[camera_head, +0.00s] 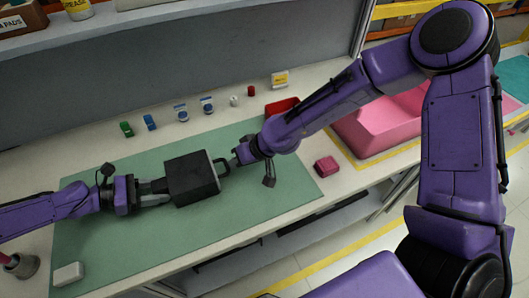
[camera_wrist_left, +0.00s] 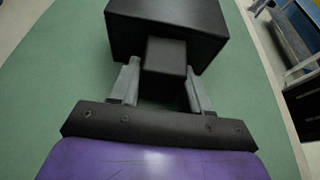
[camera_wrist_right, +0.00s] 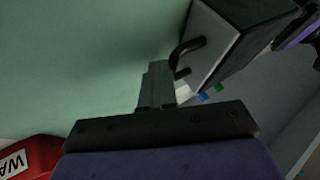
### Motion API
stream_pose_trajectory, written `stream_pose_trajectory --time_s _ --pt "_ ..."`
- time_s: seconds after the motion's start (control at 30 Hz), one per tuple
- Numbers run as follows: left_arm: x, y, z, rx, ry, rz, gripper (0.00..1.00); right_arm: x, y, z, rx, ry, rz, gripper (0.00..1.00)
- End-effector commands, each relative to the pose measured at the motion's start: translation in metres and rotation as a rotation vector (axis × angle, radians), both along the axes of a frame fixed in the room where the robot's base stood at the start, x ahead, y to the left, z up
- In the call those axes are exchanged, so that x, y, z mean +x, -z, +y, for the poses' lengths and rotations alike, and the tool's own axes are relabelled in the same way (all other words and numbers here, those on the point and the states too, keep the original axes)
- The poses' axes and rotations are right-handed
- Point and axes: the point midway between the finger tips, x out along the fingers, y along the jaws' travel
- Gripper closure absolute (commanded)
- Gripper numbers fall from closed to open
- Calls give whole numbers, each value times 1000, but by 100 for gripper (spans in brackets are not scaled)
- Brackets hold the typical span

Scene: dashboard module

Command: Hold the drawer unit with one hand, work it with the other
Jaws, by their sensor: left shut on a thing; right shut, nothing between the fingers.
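The drawer unit (camera_head: 192,178) is a black box above the green mat, with a looped black handle (camera_head: 224,165) on its right face. My left gripper (camera_head: 152,187) is shut on the block-shaped grip (camera_wrist_left: 165,58) that sticks out of the unit's left side, one finger on each side of it. My right gripper (camera_head: 233,161) is at the handle end, shut and empty. In the right wrist view its closed fingers (camera_wrist_right: 158,72) lie close beside the handle (camera_wrist_right: 188,52); I cannot tell whether they touch it. The handle face looks lighter grey there, and no drawer gap is clear.
The green mat (camera_head: 110,250) has free room around the unit. Several small items, among them a green one (camera_head: 127,129) and a blue one (camera_head: 150,122), stand behind it.

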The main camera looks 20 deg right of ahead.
Motion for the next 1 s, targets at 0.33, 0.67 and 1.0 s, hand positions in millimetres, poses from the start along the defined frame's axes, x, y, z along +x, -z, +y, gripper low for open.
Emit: stream_pose_trajectory --time_s 0.33,0.67,1.0 --pt "-1 -2 -5 -6 7 0 100 -2 0 -6 4 -8 1 100" --pt "-1 -2 -3 -4 4 -1 100 -18 -33 -63 2 -2 -6 100" --pt "0 -1 -2 -3 3 -1 100 -39 -69 -88 1 -1 -1 100"
